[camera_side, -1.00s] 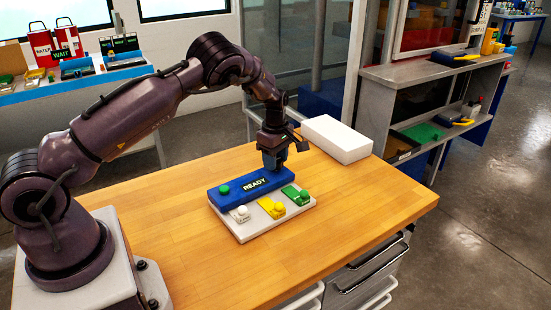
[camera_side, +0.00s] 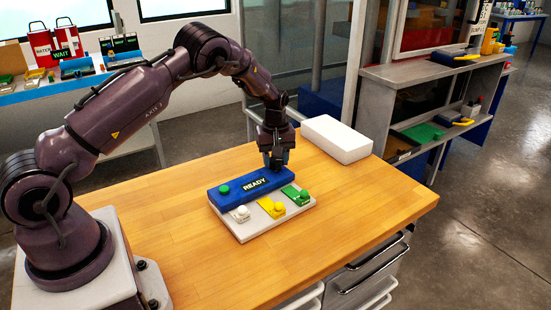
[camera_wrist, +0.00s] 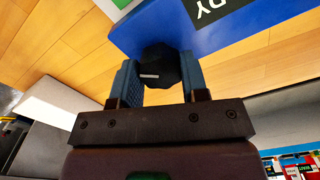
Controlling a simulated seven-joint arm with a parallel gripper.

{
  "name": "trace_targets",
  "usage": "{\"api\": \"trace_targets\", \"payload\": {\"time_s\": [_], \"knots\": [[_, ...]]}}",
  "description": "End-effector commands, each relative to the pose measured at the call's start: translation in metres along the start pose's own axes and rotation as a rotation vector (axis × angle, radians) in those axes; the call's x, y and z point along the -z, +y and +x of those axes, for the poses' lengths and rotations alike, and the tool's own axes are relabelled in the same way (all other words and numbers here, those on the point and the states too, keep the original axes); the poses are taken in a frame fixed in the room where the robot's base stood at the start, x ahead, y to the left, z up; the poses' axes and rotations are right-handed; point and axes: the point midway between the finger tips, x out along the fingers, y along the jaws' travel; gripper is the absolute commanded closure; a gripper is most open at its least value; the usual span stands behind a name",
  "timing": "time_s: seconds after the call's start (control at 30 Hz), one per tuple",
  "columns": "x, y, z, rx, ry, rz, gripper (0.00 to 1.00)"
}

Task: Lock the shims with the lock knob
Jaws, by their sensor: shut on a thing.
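My gripper (camera_side: 277,163) points down at the right end of the blue block marked READY (camera_side: 228,188). In the wrist view its two blue fingers (camera_wrist: 157,75) are shut on a black faceted knob (camera_wrist: 160,60) with a short white mark, which I take as the lock knob. In front of the block, on a pale plate (camera_side: 247,233), are a white piece (camera_side: 240,213), a yellow piece (camera_side: 271,208) and a green piece (camera_side: 295,195), each with a small round knob.
A green button (camera_side: 224,189) is on the block's left end. A white box (camera_side: 336,139) lies behind and to the right of my gripper. The wooden bench (camera_side: 370,205) is clear at the right and front. A grey shelf unit (camera_side: 420,72) stands beyond.

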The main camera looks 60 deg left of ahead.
Motion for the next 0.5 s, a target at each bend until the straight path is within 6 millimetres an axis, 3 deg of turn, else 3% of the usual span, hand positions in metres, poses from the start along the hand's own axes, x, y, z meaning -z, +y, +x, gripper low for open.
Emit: {"api": "trace_targets", "payload": {"time_s": [0.5], "knots": [[-0.0003,0.0003,-0.0013,-0.001,-0.002,0.490,0.83]]}}
